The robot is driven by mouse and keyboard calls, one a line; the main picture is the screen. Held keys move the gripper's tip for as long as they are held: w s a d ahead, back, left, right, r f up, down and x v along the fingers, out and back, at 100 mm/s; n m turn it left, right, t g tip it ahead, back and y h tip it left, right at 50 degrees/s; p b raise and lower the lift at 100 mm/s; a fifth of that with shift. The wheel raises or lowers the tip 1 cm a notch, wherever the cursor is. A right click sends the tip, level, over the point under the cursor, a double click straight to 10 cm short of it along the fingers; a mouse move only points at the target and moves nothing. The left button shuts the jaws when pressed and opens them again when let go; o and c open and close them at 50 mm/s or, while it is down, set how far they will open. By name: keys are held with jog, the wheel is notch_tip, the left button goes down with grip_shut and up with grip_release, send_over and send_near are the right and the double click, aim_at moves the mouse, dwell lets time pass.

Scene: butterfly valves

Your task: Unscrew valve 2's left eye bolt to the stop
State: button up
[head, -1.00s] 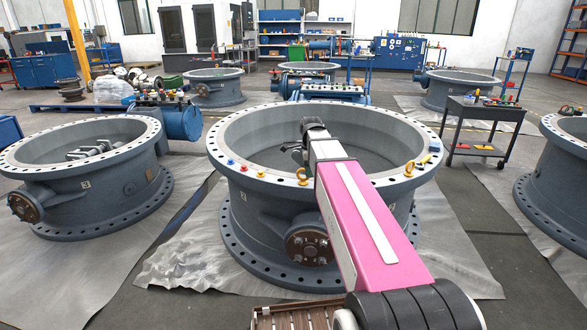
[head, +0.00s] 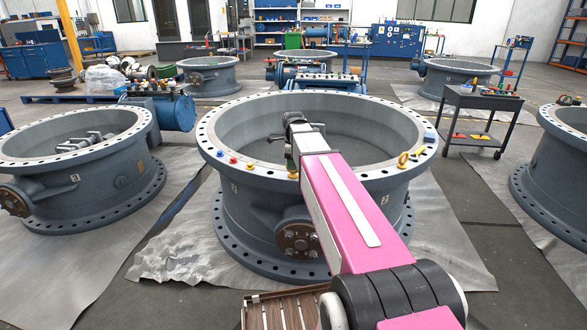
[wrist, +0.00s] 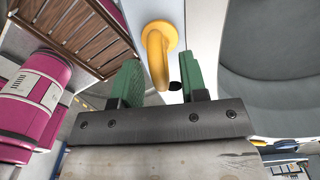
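Valve 2 (head: 263,184) is the large grey ring body with a pale bolted flange in the middle of the head view. Its left eye bolt is yellow and stands on the flange; in the wrist view its ring (wrist: 157,52) shows edge-on between my fingers. In the head view it is mostly hidden at my gripper (head: 291,160). My gripper's green fingertips (wrist: 160,72) are open, one on each side of the ring, with gaps visible. The right eye bolt (head: 403,160) stands on the flange's right side.
Blue, red and yellow small pieces (head: 234,159) sit on the flange left of my gripper. A blue item (head: 430,137) lies at its right. Another valve (head: 75,165) stands left, and a tool cart (head: 480,105) back right. A wooden slatted crate (head: 285,312) is near my base.

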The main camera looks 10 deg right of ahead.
jog(key=shift+f, duration=1.15)
grip_shut()
jog(key=shift+n, duration=0.3)
